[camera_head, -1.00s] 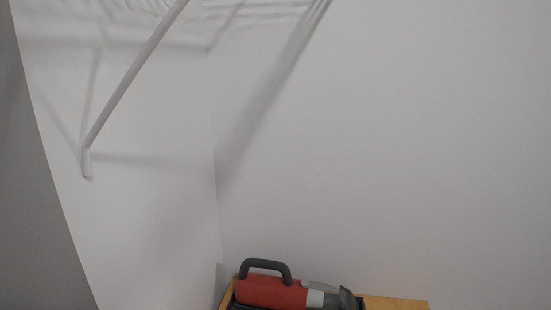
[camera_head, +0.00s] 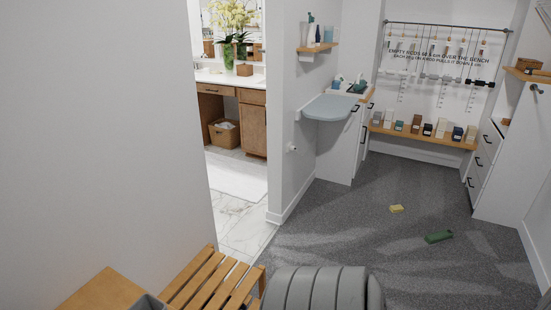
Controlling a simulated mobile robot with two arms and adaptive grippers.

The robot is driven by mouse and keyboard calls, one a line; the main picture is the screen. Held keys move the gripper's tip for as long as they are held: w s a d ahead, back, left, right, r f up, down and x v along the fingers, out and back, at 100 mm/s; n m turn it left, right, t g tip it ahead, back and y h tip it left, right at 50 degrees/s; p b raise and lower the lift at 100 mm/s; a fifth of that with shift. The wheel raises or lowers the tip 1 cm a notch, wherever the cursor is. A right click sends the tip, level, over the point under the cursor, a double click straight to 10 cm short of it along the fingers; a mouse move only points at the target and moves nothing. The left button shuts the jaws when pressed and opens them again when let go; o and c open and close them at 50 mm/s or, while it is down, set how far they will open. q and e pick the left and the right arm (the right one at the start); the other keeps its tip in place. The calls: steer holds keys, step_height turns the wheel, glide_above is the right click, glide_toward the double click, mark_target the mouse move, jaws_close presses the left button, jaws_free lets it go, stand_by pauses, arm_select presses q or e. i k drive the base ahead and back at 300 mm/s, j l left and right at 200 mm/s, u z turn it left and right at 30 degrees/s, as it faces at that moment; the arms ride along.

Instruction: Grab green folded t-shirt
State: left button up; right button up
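A small flat green item (camera_head: 438,237) lies on the dark grey carpet at the right of the head view. It is too small to tell surely whether it is the folded t-shirt. Neither of my grippers is in view.
A small yellow item (camera_head: 396,209) lies on the carpet (camera_head: 350,230) near the green one. A slatted wooden bench (camera_head: 212,280) stands at the lower left. A low wooden shelf (camera_head: 425,135) with several small boxes is at the back. White drawers (camera_head: 489,160) stand at right. The carpet between is mostly clear.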

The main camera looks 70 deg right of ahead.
mark_target(432, 239)
steer(key=z, duration=3.75)
steer(key=i+u, duration=0.25)
steer(key=i, duration=0.75)
steer(key=i+l+u, duration=0.15)
steer(key=i, duration=1.5)
steer(key=i+u, duration=0.25)
steer(key=i, duration=0.55)
steer(key=i+l+u, duration=0.1)
steer(key=i+u, duration=0.15)
steer(key=i, duration=0.55)
steer(key=i+j+z, duration=0.1)
steer(key=i+z, duration=0.25)
steer(key=i+j+z, duration=0.55)
steer(key=i+z, duration=0.2)
steer(key=i+j+z, duration=0.3)
steer(key=z, duration=0.2)
steer(key=i+j+z, duration=0.25)
steer(key=j+z, duration=0.25)
steer(key=i+j+z, duration=0.2)
steer(key=j+z, duration=0.3)
steer(key=l, duration=0.1)
